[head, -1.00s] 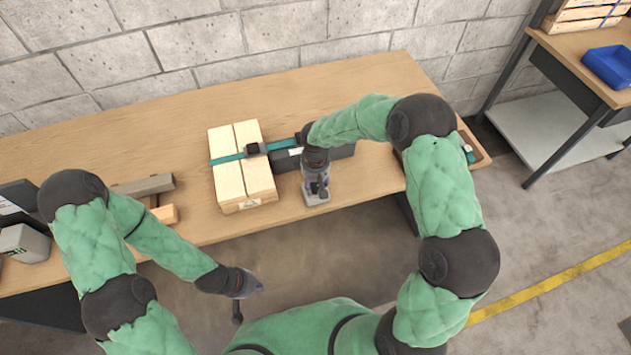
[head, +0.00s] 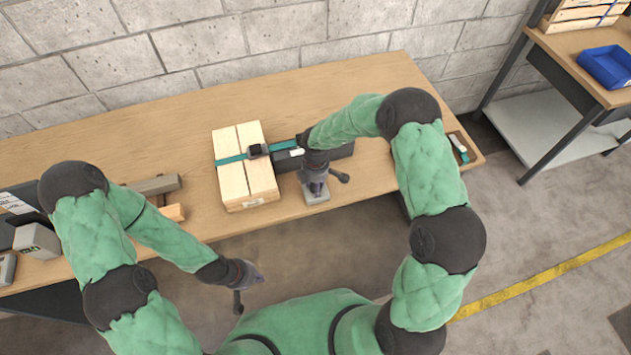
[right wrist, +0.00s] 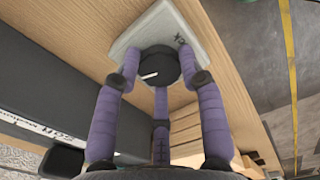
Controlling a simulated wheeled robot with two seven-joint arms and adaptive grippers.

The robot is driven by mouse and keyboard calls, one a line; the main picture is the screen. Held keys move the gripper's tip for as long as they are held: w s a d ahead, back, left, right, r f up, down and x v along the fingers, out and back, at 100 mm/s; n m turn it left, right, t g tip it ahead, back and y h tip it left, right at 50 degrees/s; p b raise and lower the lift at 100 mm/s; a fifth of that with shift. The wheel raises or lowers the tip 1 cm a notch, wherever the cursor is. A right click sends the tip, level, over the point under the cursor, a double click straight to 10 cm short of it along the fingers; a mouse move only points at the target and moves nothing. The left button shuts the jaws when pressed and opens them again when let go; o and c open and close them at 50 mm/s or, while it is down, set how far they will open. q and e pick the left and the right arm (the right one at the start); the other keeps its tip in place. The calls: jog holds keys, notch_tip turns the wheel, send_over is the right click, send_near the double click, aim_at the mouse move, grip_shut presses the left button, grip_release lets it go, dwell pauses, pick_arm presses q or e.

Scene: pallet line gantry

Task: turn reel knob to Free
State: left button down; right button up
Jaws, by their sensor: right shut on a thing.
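The reel knob (right wrist: 158,66) is round and black with a white pointer line, on a pale grey base plate (right wrist: 150,28). In the right wrist view the pointer points left and slightly down. Part of a label, seemingly ending in "CK", shows on the plate; no "Free" mark is readable. My right gripper (right wrist: 160,80) is shut on the knob, its purple fingers around it. In the head view the base plate (head: 316,194) lies near the table's front edge, under my right gripper (head: 316,186). My left gripper (head: 256,278) hangs in front of the table, away from everything; its finger opening is unclear.
A dark long box (head: 340,152) lies behind the knob, beside strapped wooden boards (head: 247,185) with a teal strap. A small tray (head: 461,148) sits at the table's right end. Bare tabletop (head: 300,90) lies behind.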

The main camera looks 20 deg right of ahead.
jog(key=n+p, duration=0.1)
jog(key=n, duration=0.2)
jog(key=shift+s+n, duration=0.1)
jog(key=shift+n, duration=0.2)
jog(key=shift+p, duration=0.35)
jog(key=o, duration=1.1)
jog(key=shift+o, duration=0.2)
jog(key=shift+d, duration=0.1)
jog(key=shift+r, duration=0.35)
notch_tip(320, 180, up, 11)
jog(key=shift+r, duration=0.1)
